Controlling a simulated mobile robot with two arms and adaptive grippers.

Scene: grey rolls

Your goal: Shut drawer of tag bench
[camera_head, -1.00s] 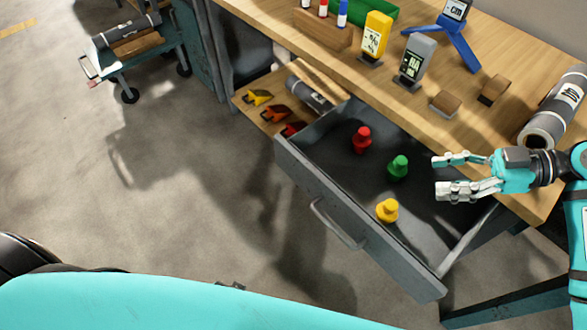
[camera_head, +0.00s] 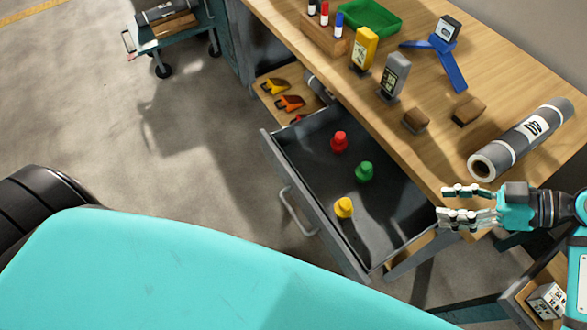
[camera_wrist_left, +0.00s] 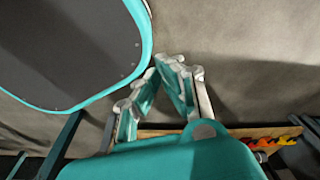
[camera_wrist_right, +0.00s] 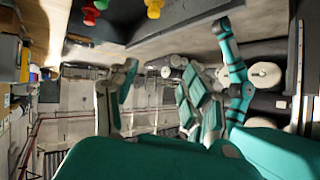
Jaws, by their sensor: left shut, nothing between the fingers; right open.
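The bench drawer (camera_head: 317,212) is pulled out below the bench top (camera_head: 520,80). Its grey front has a bar handle (camera_head: 297,211). Inside the drawer stand a red (camera_head: 339,142), a green (camera_head: 364,172) and a yellow (camera_head: 343,207) knob-like piece. My right gripper (camera_head: 461,204) is open and empty, in the head view to the right of the drawer by the bench's front corner. My left gripper (camera_wrist_left: 168,75) shows only in its wrist view, shut and empty, over floor. The right wrist view shows the open right fingers (camera_wrist_right: 155,95).
On the bench top lie a grey roll (camera_head: 522,138), brown blocks (camera_head: 468,110), a blue stand (camera_head: 440,55), yellow and grey tag devices and a green tray (camera_head: 368,17). A shelf with orange and yellow items (camera_head: 290,102) sits left of the drawer. A cart (camera_head: 170,40) stands farther back.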

